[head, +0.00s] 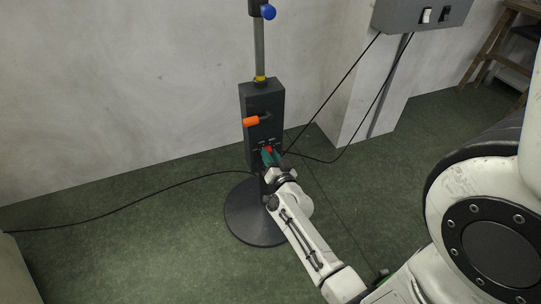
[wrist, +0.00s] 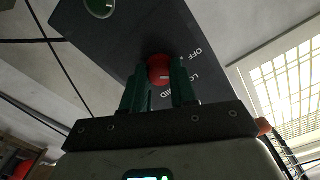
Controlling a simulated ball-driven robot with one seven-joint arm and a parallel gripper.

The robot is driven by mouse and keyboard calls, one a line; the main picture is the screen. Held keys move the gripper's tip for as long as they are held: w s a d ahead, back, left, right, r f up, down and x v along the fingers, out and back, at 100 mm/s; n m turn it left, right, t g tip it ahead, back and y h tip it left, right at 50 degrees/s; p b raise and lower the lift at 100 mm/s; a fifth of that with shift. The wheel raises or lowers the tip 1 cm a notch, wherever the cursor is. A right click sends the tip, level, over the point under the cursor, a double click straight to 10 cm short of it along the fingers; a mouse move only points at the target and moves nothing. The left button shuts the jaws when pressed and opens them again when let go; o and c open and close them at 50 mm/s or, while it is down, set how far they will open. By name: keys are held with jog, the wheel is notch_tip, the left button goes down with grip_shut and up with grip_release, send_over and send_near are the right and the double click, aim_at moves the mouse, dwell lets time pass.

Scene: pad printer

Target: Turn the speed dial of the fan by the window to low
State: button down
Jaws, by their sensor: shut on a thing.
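The fan's dark stand has an upright control box (head: 262,104) on a round base (head: 243,222), in the middle of the head view. The red speed dial (head: 269,149) is low on the box's front. In the wrist view the red dial (wrist: 157,66) sits between the two green fingers of my gripper (wrist: 160,76), which are shut on it. White lettering beside it reads OFF, LO and MID, partly cut off by a finger. A pale mark shows on the dial's face, but which setting it points to is unclear. My gripper (head: 270,156) reaches the box from the lower right.
A blue knob (head: 268,12) is on the pole. Black cables cross the floor and hang from a grey switch box (head: 424,14). Green floor on the left is open. A bright window (wrist: 285,75) shows in the wrist view.

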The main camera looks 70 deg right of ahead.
jog(key=m, duration=0.4)
jog(key=shift+m, duration=0.4)
dwell(0.4)
jog(key=c, duration=0.9)
grip_release()
jog(key=p+v, duration=0.2)
jog(key=v, duration=0.8)
jog(key=shift+s+a, duration=0.2)
jog(key=shift+a, duration=0.1)
jog(key=shift+w, duration=0.1)
